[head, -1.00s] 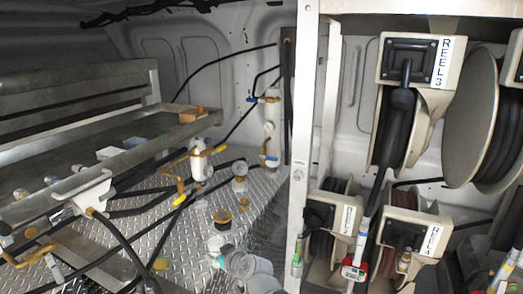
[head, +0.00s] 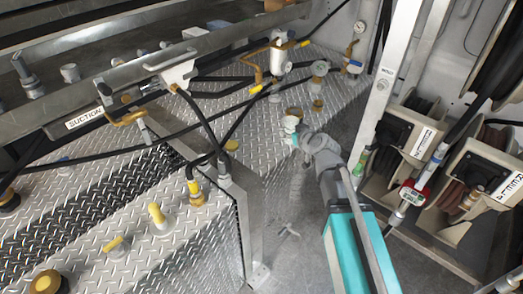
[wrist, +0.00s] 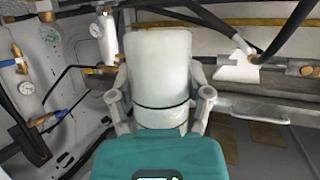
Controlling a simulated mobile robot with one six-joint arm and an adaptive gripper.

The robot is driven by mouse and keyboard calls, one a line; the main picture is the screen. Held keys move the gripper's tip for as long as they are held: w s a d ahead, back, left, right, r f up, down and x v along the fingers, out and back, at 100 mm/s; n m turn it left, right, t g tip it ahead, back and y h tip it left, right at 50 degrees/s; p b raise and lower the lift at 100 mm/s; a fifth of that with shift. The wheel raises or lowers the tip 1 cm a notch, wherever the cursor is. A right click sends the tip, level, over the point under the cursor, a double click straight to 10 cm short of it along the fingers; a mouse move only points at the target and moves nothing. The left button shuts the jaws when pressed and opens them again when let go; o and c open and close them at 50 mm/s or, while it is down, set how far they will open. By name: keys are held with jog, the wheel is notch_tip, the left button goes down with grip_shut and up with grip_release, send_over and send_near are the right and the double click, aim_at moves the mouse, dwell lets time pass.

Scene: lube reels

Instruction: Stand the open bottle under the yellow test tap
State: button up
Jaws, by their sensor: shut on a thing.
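A white cylindrical bottle (wrist: 158,65) with a dark ring round its lower part fills the middle of the wrist view. My gripper (wrist: 161,97) is shut on it, one grey finger on each side. Its mouth cannot be made out. In the head view my gripper (head: 292,133) is small at the end of my reaching arm, above the tread-plate deck; the bottle is hard to separate from it there. A brass pipe with a yellow handle (head: 255,89) hangs behind and left of my gripper, apart from it. Other yellow-handled fittings show; which one is the test tap is unclear.
A brass cap (head: 294,111) and a grey fitting (head: 319,69) stand near my gripper. Black hoses (head: 205,125) cross the deck to the left. A white post (head: 385,90) and hose reels (head: 405,125) bound the right. Bare deck (head: 335,97) lies between gripper and post.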

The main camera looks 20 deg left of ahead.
jog(key=b, duration=0.4)
send_over(281, 142)
jog(key=s+d, duration=0.2)
jog(key=s, duration=0.2)
notch_tip(281, 142, down, 4)
jog(key=f+b, duration=0.1)
jog(key=w+f+b, duration=0.1)
jog(key=f+b, duration=0.1)
jog(key=w+a+f+b, duration=0.1)
jog(key=shift+w+a+f, duration=0.1)
jog(key=shift+w+f, duration=0.05)
jog(key=shift+w, duration=0.1)
jog(key=shift+w+a+f+b, duration=0.2)
jog(key=shift+w+f+b, duration=0.15)
jog(key=shift+b, duration=0.2)
jog(key=shift+f, duration=0.1)
jog(key=shift+w+a+f+b, duration=0.15)
jog(key=shift+w+f+b, duration=0.25)
jog(key=shift+f+b, duration=0.15)
notch_tip(281, 142, down, 3)
jog(key=b, duration=0.3)
jog(key=shift+r, duration=0.15)
jog(key=shift+f, duration=0.25)
